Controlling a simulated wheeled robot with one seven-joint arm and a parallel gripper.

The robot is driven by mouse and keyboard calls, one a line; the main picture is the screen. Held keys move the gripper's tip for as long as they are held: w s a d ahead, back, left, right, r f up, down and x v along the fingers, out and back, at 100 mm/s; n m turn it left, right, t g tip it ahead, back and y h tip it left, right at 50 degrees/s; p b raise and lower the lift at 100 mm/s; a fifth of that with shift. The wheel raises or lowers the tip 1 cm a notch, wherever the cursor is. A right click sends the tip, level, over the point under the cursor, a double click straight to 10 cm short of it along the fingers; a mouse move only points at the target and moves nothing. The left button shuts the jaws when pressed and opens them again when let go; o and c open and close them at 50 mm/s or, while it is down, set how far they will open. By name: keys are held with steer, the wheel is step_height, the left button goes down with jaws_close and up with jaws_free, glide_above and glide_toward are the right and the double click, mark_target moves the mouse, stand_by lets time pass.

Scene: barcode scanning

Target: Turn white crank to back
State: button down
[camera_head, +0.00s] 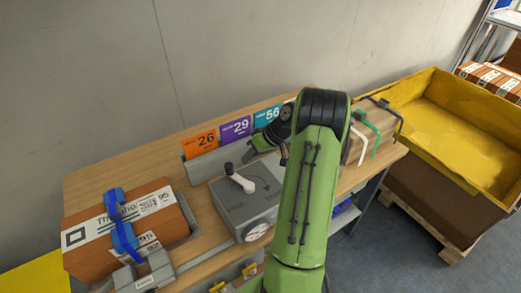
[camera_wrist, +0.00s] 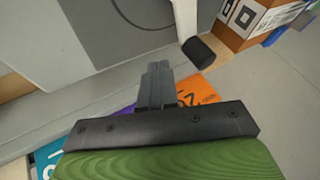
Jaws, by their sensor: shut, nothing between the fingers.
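The white crank (camera_head: 242,181) sits on top of a grey box (camera_head: 232,206). It has a white arm and a dark knob at its far-left end. In the wrist view the knob (camera_wrist: 199,50) and part of the white arm (camera_wrist: 185,16) show just beyond and right of my gripper's fingertips (camera_wrist: 158,68). My fingers are together with nothing between them, and appear apart from the crank. In the head view my gripper is behind and right of the crank, partly hidden by my green arm. A curved line is marked on the box top (camera_wrist: 95,25).
Number cards 26 (camera_head: 200,145), 29 (camera_head: 236,129) and 56 stand behind the box. A brown parcel with blue ribbon (camera_head: 122,230) lies at left. Wrapped parcels (camera_head: 360,140) stand right of my arm. A yellow bin (camera_head: 440,110) is at far right.

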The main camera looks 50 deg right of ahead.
mark_target(231, 166)
steer(key=shift+w+a+r, duration=0.1)
steer(key=shift+w+a, duration=0.1)
steer(key=shift+a, duration=0.55)
steer(key=shift+w+a+r, duration=0.1)
steer(key=shift+w+a, duration=0.05)
steer(key=shift+a, duration=0.6)
steer(key=shift+w+a+n+g+y+p, duration=0.15)
steer(key=shift+a+n+g+y+p, duration=0.2)
steer(key=shift+n, duration=0.35)
steer(key=shift+w+a+n+g+y+p, duration=0.1)
steer(key=shift+a+n+g+y+p, duration=0.3)
steer(key=shift+n, duration=0.3)
steer(key=n, duration=0.1)
steer(key=a+n+g+p, duration=0.1)
steer(key=shift+w+a+n+y, duration=0.15)
steer(key=shift+a+n+y, duration=0.05)
steer(key=shift+n+y, duration=0.15)
steer(key=shift+a+n+g+y+p, duration=0.3)
steer(key=shift+a+n+g+p, duration=0.5)
steer(key=shift+n, duration=0.35)
steer(key=shift+s+a+n+g, duration=0.3)
steer(key=shift+a+n+g, duration=0.25)
steer(key=shift+n+g, duration=0.5)
steer(key=shift+n, duration=0.25)
